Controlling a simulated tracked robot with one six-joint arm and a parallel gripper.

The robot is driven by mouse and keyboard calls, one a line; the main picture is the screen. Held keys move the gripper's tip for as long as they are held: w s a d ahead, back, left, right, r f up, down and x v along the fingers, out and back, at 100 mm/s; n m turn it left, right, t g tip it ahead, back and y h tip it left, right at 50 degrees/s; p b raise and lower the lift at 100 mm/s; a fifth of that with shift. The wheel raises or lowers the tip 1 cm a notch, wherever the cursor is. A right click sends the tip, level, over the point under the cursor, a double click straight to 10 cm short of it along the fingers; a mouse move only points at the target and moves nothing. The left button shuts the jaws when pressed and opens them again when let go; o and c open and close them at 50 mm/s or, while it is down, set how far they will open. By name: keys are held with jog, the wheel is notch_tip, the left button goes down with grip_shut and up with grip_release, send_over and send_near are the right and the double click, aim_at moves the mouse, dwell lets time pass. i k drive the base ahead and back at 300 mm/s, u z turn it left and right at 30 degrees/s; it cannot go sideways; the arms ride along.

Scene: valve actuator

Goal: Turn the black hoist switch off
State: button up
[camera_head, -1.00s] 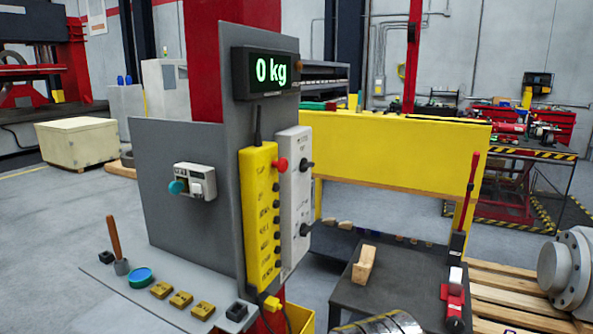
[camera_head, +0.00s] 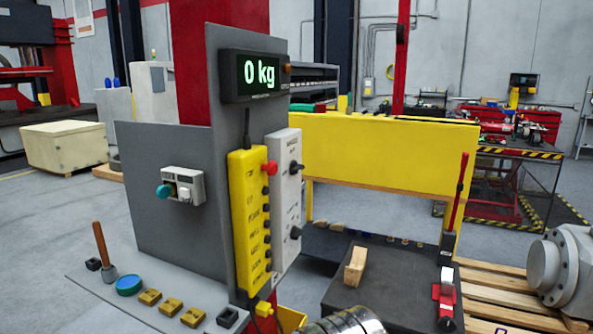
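A light grey control box (camera_head: 284,205) is mounted on the right edge of the grey panel, beside a yellow pendant (camera_head: 250,220). It carries two black rotary switches, an upper one (camera_head: 296,167) and a lower one (camera_head: 295,232). Lettering stands above them, but it is too small to read, so I cannot tell which is the hoist switch or its setting. My gripper is not in view. Nothing touches either switch.
The panel also bears a display (camera_head: 257,75) reading 0 kg and a small switch box (camera_head: 182,186). A shelf below holds a wooden-handled tool (camera_head: 103,250) and yellow blocks (camera_head: 150,297). A dark table (camera_head: 385,285) stands right of the control box. A ribbed metal cylinder (camera_head: 346,323) shows at the bottom edge.

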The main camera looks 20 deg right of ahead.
aim_at(295, 168)
jog(key=i, duration=0.9)
jog(key=z, duration=0.05)
